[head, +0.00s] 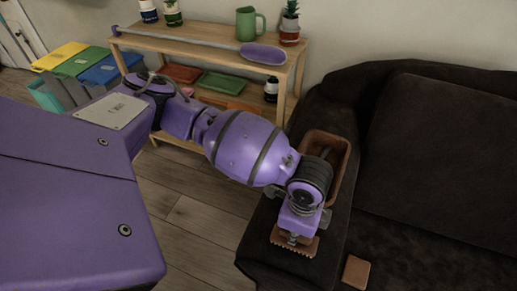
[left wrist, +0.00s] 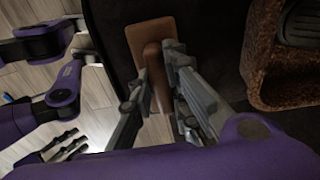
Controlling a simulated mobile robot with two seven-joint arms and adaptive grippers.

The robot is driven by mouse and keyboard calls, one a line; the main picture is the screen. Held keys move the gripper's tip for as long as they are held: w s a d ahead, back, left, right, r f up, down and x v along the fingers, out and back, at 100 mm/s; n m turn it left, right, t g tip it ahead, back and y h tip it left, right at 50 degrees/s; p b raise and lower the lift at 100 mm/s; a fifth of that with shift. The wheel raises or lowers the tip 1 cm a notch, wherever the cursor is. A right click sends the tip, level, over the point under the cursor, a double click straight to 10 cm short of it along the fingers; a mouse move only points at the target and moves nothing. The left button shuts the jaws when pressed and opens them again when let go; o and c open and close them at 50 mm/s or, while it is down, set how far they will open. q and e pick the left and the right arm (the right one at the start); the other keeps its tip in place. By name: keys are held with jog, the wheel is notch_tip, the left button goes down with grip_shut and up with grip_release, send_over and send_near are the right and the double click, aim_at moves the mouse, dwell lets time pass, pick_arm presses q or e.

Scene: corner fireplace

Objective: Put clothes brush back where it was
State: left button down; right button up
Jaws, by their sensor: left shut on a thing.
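The clothes brush (head: 296,247), brown with a toothed bristle edge, is held by my left gripper (head: 297,234) over the front of the dark sofa's left arm. In the left wrist view the brush (left wrist: 155,75) shows as a narrow brown piece between the fingers of my left gripper (left wrist: 158,108). I cannot tell whether the brush touches the sofa. My right gripper (left wrist: 66,146) shows only in the left wrist view, at the lower left above the floor. Its fingers are apart and empty.
A brown open tray (head: 343,160) sits on the sofa arm (head: 262,245) behind my gripper; a dark object is partly visible inside. A flat brown rectangle (head: 355,272) lies on the sofa to the right. A wooden shelf (head: 190,38) with pots stands behind my arm.

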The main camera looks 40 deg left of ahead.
pick_arm(q)
jog(key=c, duration=1.7)
grip_release()
jog(key=shift+f, duration=0.1)
jog(key=shift+w, duration=0.1)
notch_tip(320, 180, up, 12)
jog(key=shift+r+p, duration=0.25)
jog(key=shift+p, duration=0.8)
